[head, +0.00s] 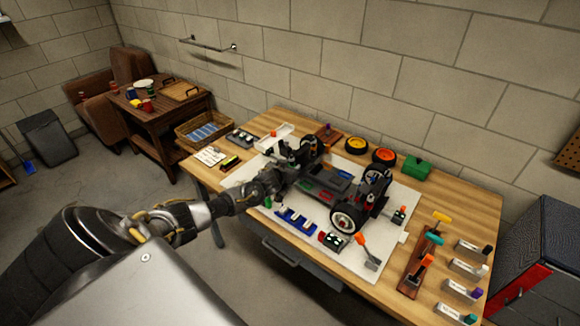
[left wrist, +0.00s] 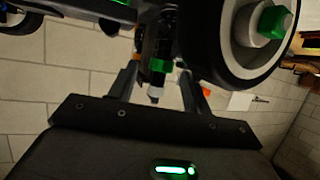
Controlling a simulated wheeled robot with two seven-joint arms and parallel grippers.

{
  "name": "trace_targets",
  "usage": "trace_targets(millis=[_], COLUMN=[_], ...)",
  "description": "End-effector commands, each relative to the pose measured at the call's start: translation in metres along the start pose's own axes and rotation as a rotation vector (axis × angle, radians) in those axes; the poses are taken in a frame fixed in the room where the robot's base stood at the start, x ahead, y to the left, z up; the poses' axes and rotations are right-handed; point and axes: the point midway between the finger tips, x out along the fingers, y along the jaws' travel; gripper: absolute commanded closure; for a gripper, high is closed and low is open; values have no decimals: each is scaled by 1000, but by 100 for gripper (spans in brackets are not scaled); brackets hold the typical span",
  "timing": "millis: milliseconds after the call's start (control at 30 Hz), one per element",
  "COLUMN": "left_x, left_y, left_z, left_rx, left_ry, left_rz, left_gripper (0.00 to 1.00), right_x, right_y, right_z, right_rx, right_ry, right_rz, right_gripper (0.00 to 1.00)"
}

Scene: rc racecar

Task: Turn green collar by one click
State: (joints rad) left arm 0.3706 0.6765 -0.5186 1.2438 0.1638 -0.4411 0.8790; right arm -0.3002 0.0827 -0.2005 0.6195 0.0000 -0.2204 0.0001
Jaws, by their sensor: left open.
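The RC car chassis (head: 325,186) sits on a white mat on the workbench, with wheels at its right end. In the left wrist view, a green collar (left wrist: 160,66) rings a dark shock absorber with a pale lower end. My left gripper (left wrist: 156,84) is open, its two fingers on either side of the shock just below the collar. I cannot tell whether either finger touches it. A wheel with a green hub nut (left wrist: 275,21) is at the upper right there. In the head view my left gripper (head: 272,180) is at the chassis's left end and hides that part. My right gripper is not seen.
The white mat (head: 405,190) covers the middle of the bench. Yellow (head: 357,146) and orange-centred (head: 384,157) wheels and a green box (head: 417,169) stand behind the car. Tools and small parts crowd the front and right. A wooden side table stands at the back left.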

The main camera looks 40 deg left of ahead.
Motion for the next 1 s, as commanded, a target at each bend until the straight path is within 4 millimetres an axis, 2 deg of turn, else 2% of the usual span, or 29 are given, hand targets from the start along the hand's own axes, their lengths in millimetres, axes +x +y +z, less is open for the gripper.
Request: trace_targets(millis=[133, 433, 767, 1000], left_x=[7, 8, 8, 8], left_y=[0, 0, 0, -1], left_z=[-1, 0, 0, 0], left_rx=[0, 0, 0, 8], left_ry=[1, 0, 0, 0], left_rz=[0, 0, 0, 17], left_gripper=[51, 51, 94, 96], right_x=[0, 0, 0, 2], right_y=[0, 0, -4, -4], right_z=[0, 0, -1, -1], right_rx=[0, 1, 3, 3], right_ry=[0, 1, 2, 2], right_rz=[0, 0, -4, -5], right_gripper=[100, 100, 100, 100])
